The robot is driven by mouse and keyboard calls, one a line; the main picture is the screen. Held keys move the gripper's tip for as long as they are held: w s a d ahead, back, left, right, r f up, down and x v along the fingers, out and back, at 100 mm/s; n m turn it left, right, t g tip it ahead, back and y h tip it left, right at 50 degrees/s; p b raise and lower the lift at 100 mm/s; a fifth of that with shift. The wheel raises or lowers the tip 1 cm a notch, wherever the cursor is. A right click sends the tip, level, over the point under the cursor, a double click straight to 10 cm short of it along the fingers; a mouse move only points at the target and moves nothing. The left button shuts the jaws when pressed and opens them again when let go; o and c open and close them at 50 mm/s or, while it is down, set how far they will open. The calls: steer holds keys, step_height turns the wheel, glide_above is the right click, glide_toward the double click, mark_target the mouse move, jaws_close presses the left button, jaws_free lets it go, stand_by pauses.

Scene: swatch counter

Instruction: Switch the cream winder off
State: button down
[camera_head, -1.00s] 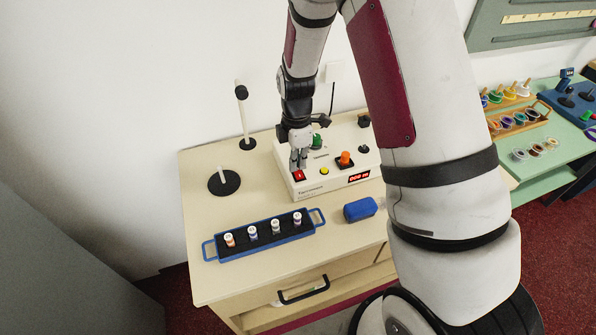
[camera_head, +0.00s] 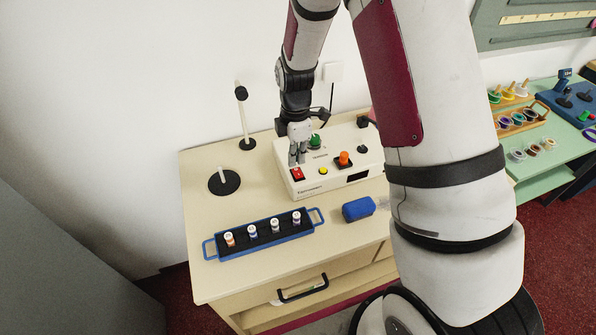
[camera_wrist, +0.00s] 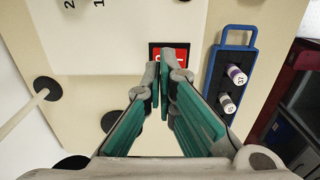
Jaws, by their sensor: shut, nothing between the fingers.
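The cream winder (camera_head: 325,187) stands at the back of the counter, a low box with a green knob (camera_head: 315,140), an orange knob (camera_head: 344,158) and a yellow button (camera_head: 323,171). Its red rocker switch (camera_head: 297,174) is at the front left corner; it also shows in the wrist view (camera_wrist: 176,53), partly hidden by my fingertips. The display (camera_head: 358,177) on its front is dark. My gripper (camera_head: 297,162) is shut and empty, pointing down just above or at the switch; I cannot tell if it touches.
A blue tray (camera_head: 212,249) with several spools lies in front of the winder, beside a blue block (camera_head: 358,208). A black-based post (camera_head: 244,120) and a short peg on a black disc (camera_head: 224,183) stand to the left. A green table (camera_head: 545,165) is at right.

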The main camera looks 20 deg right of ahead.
mark_target(296, 170)
steer(key=shift+r+p, duration=0.5)
steer(key=shift+r, duration=1.65)
steer(key=shift+r, duration=0.1)
steer(key=s+r+m+t, duration=0.1)
steer(key=s+r+m, duration=0.35)
steer(key=r, duration=0.55)
steer(key=s+r+m+t, duration=0.2)
steer(key=s+r+m, duration=0.25)
steer(key=r, duration=0.45)
steer(key=s+r+m+t, duration=0.1)
steer(key=s+r+m, duration=0.1)
steer(key=s, duration=0.3)
steer(key=s+r+m, duration=0.2)
steer(key=s+m, duration=0.2)
steer(key=s, duration=0.1)
steer(key=s+r+m+t+b, duration=0.1)
steer(key=s+r+m, duration=0.2)
steer(key=s, duration=0.3)
steer(key=shift+t, duration=0.3)
